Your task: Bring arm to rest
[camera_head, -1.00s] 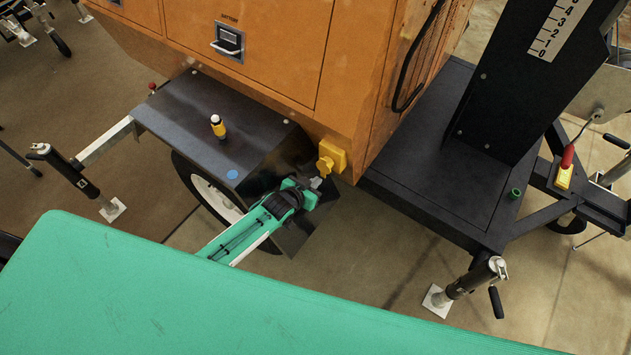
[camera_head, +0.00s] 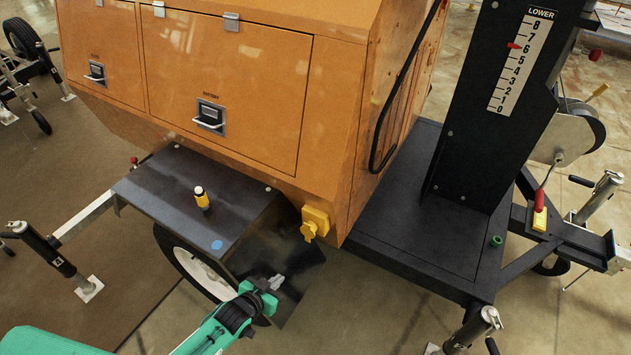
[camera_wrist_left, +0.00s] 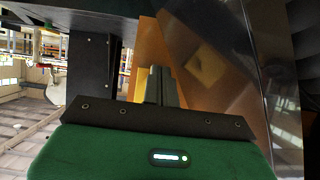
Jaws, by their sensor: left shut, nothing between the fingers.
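My left arm (camera_head: 215,328) is green and comes in from the bottom of the head view. Its gripper (camera_head: 277,282) is shut and empty, in front of the sloping black fender face. The dark fingers also show in the left wrist view (camera_wrist_left: 160,86), closed together above the green wrist housing. My right arm and gripper are not in view.
A yellow box (camera_head: 315,221) is near my gripper. The black mast (camera_head: 480,110) stands right. Jack legs (camera_head: 60,262) flank open floor.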

